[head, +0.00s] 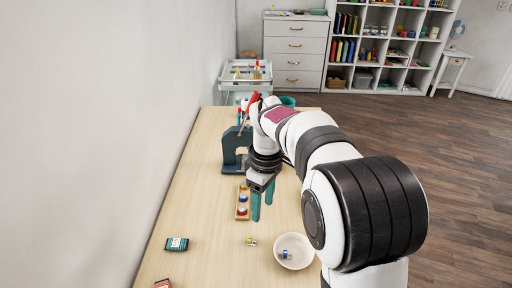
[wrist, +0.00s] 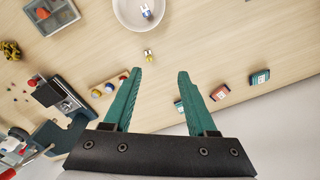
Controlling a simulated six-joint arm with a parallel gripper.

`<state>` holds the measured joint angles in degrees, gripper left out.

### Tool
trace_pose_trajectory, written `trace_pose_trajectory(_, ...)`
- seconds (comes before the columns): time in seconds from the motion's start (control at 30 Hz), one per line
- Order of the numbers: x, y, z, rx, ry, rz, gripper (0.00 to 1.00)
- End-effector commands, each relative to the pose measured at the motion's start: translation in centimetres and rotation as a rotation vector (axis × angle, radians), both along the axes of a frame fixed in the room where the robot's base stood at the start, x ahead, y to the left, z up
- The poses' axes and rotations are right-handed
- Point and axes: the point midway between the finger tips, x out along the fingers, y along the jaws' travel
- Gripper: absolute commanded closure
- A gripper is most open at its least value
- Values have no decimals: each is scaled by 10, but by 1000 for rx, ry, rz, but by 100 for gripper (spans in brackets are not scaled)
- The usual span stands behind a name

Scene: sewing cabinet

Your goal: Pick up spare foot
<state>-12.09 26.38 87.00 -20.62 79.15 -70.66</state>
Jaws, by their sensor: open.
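My gripper (head: 262,208) hangs above the wooden table with its teal fingers apart and nothing between them; the wrist view (wrist: 160,74) shows the same. A small yellow and silver piece (head: 251,241) lies loose on the table, below the gripper in the head view. In the wrist view this piece (wrist: 148,56) sits just beyond the fingertips. A small blue and white piece (head: 285,254) lies in a white bowl (head: 308,253), and also shows in the wrist view (wrist: 145,12). I cannot tell which small piece is the spare foot.
A wooden rack (head: 238,213) with several spools stands behind the loose piece. A dark sewing machine (head: 229,152) stands further back. A dark teal packet (head: 177,244) and a red one (head: 162,284) lie at the front left. The wood between packets and rack is clear.

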Motion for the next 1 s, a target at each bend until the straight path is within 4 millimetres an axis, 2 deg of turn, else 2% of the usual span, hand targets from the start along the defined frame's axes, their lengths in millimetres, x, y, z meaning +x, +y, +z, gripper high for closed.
trace_pose_trajectory(0.03,20,11,-16,-9,-2,117,43)
trace_pose_trajectory(0.1,39,22,-32,-20,-10,256,43)
trace_pose_trajectory(0.2,51,29,-47,-25,-14,350,43)
trace_pose_trajectory(0.27,52,29,-58,-27,-14,364,43)
trace_pose_trajectory(0.5,50,29,-125,-26,-12,360,43)
trace_pose_trajectory(0.73,48,31,-159,-26,-14,358,43)
trace_pose_trajectory(0.9,43,34,-192,-25,-15,357,43)
trace_pose_trajectory(1.0,44,34,-201,-24,-16,357,43)
